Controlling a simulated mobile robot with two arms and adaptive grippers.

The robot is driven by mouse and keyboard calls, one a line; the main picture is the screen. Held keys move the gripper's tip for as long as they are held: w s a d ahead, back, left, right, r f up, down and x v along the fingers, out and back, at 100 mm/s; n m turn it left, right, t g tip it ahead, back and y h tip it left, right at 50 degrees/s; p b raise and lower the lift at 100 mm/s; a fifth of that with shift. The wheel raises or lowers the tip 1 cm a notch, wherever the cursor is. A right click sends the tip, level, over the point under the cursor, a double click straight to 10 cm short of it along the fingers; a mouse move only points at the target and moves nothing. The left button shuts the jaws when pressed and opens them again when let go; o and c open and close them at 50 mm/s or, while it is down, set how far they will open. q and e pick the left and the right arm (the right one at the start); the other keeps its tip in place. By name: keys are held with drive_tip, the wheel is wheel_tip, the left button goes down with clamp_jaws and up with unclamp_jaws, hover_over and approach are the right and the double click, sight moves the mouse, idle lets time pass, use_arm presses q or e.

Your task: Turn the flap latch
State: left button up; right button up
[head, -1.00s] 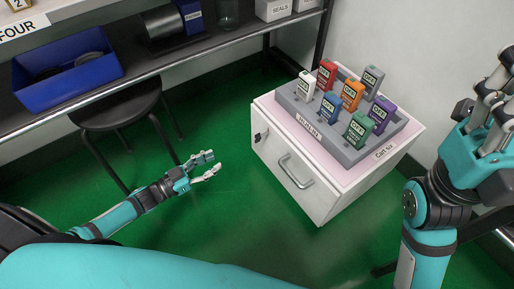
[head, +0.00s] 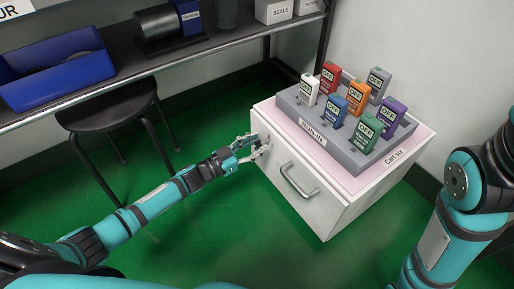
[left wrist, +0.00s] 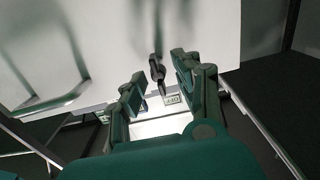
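The flap latch (left wrist: 157,72) is a small dark piece on the white drawer front of the cart (head: 318,212). In the left wrist view it stands between my left gripper's two fingers, with a gap showing on each side. My left gripper (head: 258,148) is open and is right at the upper left of the cart's front, where it hides most of the latch in the head view. It also shows in the left wrist view (left wrist: 157,84). My right gripper is out of view; only my right arm shows at the right edge.
A grey rack (head: 343,151) with several coloured testers stands on the cart top. A drawer handle (head: 298,183) sits right of the latch. A black stool (head: 107,108) and a shelf with a blue bin (head: 58,76) are on the left. Green floor is clear before the cart.

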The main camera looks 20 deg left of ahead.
use_arm(q)
drive_tip(key=shift+w+d, duration=0.25)
drive_tip(key=shift+w, duration=0.05)
clamp_jaws()
